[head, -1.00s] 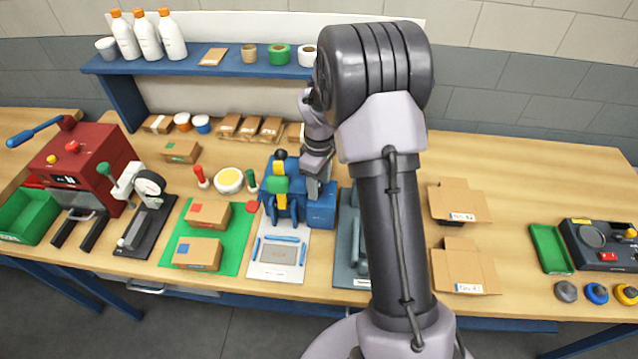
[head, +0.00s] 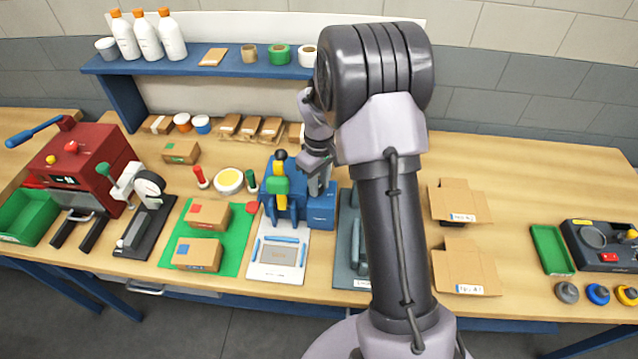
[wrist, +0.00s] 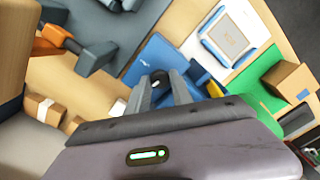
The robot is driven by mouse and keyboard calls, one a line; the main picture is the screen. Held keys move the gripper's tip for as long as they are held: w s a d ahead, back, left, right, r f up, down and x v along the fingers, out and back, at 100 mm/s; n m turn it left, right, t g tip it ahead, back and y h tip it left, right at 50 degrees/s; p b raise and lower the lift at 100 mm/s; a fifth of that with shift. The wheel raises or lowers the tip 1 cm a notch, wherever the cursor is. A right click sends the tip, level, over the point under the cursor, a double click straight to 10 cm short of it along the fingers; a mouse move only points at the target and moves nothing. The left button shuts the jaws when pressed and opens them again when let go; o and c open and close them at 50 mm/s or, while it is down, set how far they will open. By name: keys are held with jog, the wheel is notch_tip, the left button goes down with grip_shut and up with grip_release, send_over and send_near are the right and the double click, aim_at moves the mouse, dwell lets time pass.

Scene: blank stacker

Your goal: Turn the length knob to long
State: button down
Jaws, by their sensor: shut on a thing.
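The blue machine (head: 321,212) stands at the back middle of the bench, with a green and yellow part (head: 278,186) on its left side. My gripper (head: 319,188) reaches down onto the right part of the machine. In the wrist view, its two grey fingers (wrist: 163,90) are shut on a small dark knob (wrist: 158,77) on the blue top (wrist: 153,58). I take this for the length knob. The fingers hide most of it, and its pointer and any long or short marking cannot be read. In the head view the knob is hidden by the gripper.
A white plate (head: 268,270) with blue guides lies in front of the machine. A green mat (head: 232,257) with boxes is to its left, a grey-blue fixture (head: 345,262) to its right. Red (head: 202,177) and green-handled (head: 251,180) tools stand close by on the left.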

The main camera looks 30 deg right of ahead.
jog(key=m, duration=0.3)
jog(key=shift+m+b, duration=0.3)
jog(key=m, duration=0.3)
jog(key=shift+m+b, duration=0.3)
jog(key=shift+b, duration=0.1)
jog(key=m+b, duration=0.1)
jog(key=m, duration=0.3)
jog(key=shift+m+b, duration=0.45)
jog(key=shift+m, duration=1.25)
jog(key=c, duration=1.1)
grip_release()
jog(key=shift+r, duration=0.1)
jog(key=shift+c, duration=0.2)
jog(key=shift+s, duration=0.1)
